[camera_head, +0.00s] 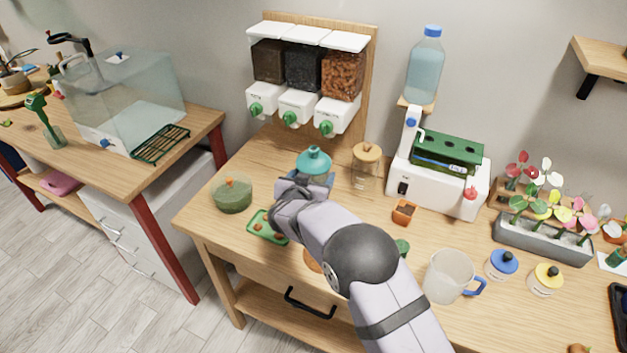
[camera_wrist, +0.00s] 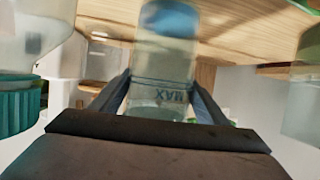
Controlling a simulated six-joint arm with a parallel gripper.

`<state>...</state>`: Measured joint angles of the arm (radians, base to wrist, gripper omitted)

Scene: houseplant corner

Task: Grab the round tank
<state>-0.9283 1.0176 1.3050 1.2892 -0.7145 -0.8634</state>
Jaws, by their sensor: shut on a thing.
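My gripper (camera_head: 303,190) is over the middle of the wooden table, partly hidden by my arm. In the wrist view, my gripper (camera_wrist: 160,105) is shut on a clear container (camera_wrist: 165,65) with a blue end and dark lettering that appears upside down. The head view shows a teal-topped thing (camera_head: 313,160) with some blue below it, right behind my gripper; I cannot tell if it is the held container. A low round glass tank (camera_head: 232,197) with green contents and an orange knob stands left of my gripper, apart from it.
A green tray (camera_head: 262,229) lies just left of my gripper. Dispensers (camera_head: 303,103) rise behind. A clear jug (camera_head: 447,276) and small lidded jars (camera_head: 501,265) stand at front right.

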